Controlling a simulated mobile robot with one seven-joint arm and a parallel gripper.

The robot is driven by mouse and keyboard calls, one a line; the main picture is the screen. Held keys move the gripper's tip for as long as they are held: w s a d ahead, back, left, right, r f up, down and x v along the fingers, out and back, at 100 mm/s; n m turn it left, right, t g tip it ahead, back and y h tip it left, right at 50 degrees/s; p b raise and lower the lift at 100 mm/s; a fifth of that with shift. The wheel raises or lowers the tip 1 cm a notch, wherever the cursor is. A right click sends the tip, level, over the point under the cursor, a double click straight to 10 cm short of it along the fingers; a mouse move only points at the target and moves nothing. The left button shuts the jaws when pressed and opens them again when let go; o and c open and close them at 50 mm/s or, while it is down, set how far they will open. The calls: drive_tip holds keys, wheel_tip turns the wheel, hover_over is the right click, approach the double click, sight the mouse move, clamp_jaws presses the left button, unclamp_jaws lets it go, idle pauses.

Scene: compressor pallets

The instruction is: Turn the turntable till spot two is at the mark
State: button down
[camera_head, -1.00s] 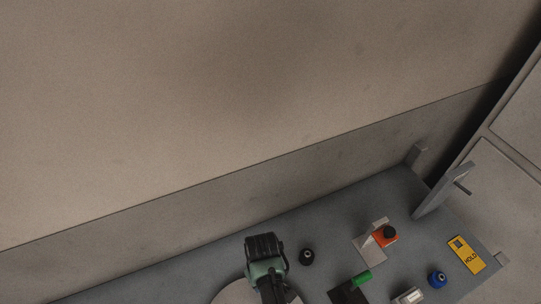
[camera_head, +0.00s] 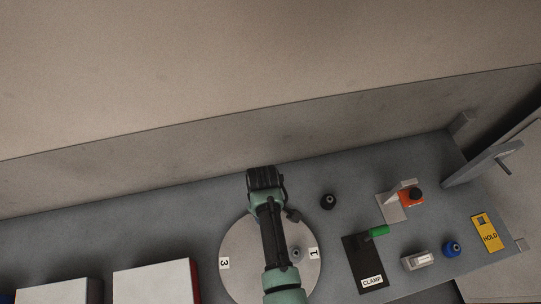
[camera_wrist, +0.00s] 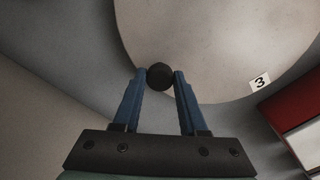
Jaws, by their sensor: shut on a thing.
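The turntable (camera_head: 236,283) is a round pale disc on the grey bench, partly hidden under my arm in the head view. Label 3 (camera_head: 224,263) is at its left edge and label 1 (camera_head: 313,253) at its right edge. No label 2 and no mark can be made out. In the wrist view the disc (camera_wrist: 215,45) shows with label 3 (camera_wrist: 260,82) right of my gripper (camera_wrist: 160,78). My gripper is shut on a round black knob (camera_wrist: 160,74) at the disc's rim. In the head view my arm hides the fingers.
Right of the disc are a black fitting (camera_head: 328,202), a green-handled clamp on a black plate (camera_head: 362,262), an orange part (camera_head: 411,198), a blue part (camera_head: 452,249) and a yellow HOLD sign (camera_head: 487,233). White-topped boxes (camera_head: 152,284) stand at left. A wall runs behind.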

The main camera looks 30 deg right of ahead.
drive_tip(key=shift+w+a+r+n, duration=0.1)
drive_tip(key=shift+w+a+n, duration=0.25)
drive_tip(key=shift+a+n, duration=0.3)
drive_tip(key=shift+c, duration=2.3)
unclamp_jaws()
drive_tip(key=shift+s, duration=0.1)
wheel_tip(320, 180, up, 13)
drive_tip(key=b, duration=0.1)
